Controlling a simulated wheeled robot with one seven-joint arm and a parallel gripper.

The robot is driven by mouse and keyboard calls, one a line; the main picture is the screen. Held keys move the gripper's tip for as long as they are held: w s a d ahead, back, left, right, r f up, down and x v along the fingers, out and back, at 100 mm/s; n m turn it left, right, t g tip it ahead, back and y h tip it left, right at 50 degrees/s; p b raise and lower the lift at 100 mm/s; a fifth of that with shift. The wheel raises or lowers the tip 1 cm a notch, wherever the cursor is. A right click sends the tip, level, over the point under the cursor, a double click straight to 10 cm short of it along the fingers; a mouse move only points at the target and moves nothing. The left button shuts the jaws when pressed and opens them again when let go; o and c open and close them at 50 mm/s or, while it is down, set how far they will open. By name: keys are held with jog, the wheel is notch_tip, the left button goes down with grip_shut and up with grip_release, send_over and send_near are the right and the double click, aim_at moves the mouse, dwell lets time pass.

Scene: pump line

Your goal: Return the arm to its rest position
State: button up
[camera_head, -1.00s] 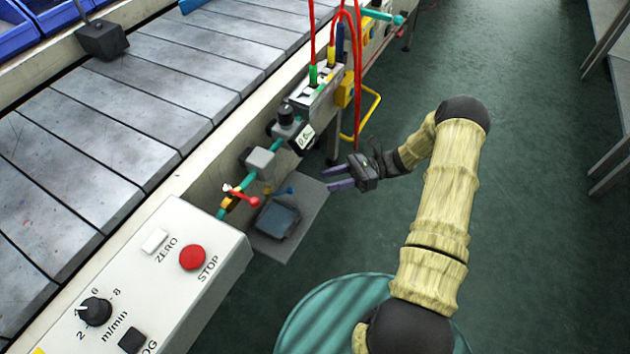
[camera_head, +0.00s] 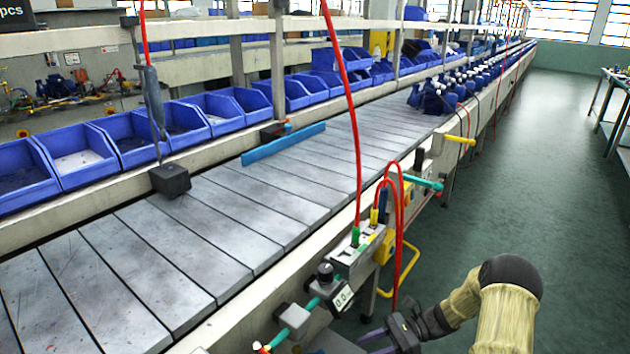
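My gripper (camera_head: 368,345) is at the bottom edge of the head view, beside the conveyor's near side and below the yellow bent handle. Its two purple fingers are apart with nothing visible between them. My arm (camera_head: 506,315), in a pale yellow sleeve with a dark elbow, comes in from the bottom right over the floor. The lower part of the arm is cut off by the frame.
The slatted conveyor (camera_head: 250,215) runs from lower left to the far back, with blue bins (camera_head: 130,138) behind it. A yellow bent handle (camera_head: 405,270), a valve block and red hoses (camera_head: 345,90) are close to my gripper.

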jog(key=s+r+n+t+h, duration=0.6)
jog(key=s+r+n+h, duration=0.7)
jog(key=r+n+h, duration=0.3)
notch_tip(320, 180, up, 32)
jog(key=n+p, duration=0.1)
jog(key=p, duration=3.2)
jog(key=shift+s, duration=0.25)
